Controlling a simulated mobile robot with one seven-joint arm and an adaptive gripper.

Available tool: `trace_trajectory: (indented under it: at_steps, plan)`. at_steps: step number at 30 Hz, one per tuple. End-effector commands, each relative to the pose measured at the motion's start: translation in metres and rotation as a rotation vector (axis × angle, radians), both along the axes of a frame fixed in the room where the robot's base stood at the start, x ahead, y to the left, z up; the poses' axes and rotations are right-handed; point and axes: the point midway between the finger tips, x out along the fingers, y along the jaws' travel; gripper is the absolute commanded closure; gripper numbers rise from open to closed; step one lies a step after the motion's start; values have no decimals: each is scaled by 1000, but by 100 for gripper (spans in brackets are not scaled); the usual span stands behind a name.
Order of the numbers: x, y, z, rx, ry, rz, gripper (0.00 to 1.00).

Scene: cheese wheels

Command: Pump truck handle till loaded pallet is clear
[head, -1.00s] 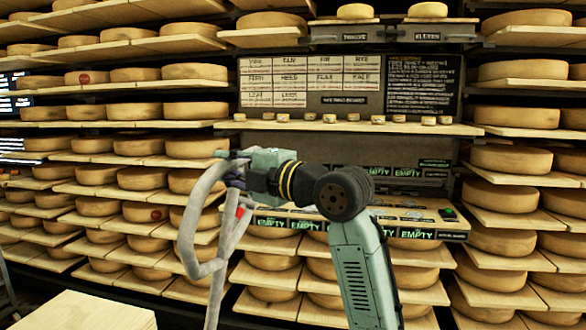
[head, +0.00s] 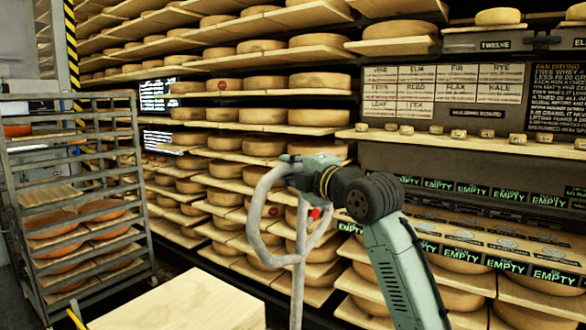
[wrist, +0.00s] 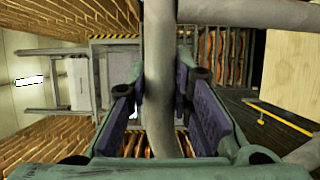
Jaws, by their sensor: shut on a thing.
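The truck handle (head: 258,215) is a grey tubular loop on a post, with a small red part (head: 314,213) below the grip. It stands roughly upright in the head view. My gripper (head: 292,166) is shut on the upper bar of the loop. In the wrist view the grey bar (wrist: 160,60) runs between the purple-padded fingers of my gripper (wrist: 160,105). A pale wooden block (head: 180,305) shows at the bottom of the head view, left of the post; I cannot tell if it belongs to the pallet's load. The truck's forks and the pallet's underside are out of sight.
A grey metal trolley rack (head: 75,150) with orange-brown cheeses stands at the left. Shelves of cheese wheels (head: 290,115) fill the back wall.

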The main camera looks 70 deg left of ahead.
Motion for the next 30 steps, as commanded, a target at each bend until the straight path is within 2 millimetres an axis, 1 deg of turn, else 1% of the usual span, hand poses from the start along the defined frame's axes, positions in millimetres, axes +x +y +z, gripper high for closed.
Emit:
trace_trajectory:
  at_steps: [3, 4, 12, 20, 23, 26, 29, 30]
  plan:
    - [0, 0, 1, 2, -1, -1, 100]
    - [1, 0, 1, 2, -1, -1, 78]
    - [1, 0, 1, 1, 0, -1, 60]
    - [1, 0, 0, 0, 0, -1, 59]
    - [2, -3, 0, 0, 0, -1, 59]
    - [5, -14, 0, 1, 0, -3, 59]
    - [9, -31, 0, 2, 0, -3, 59]
    - [10, -40, 1, 2, -1, -4, 59]
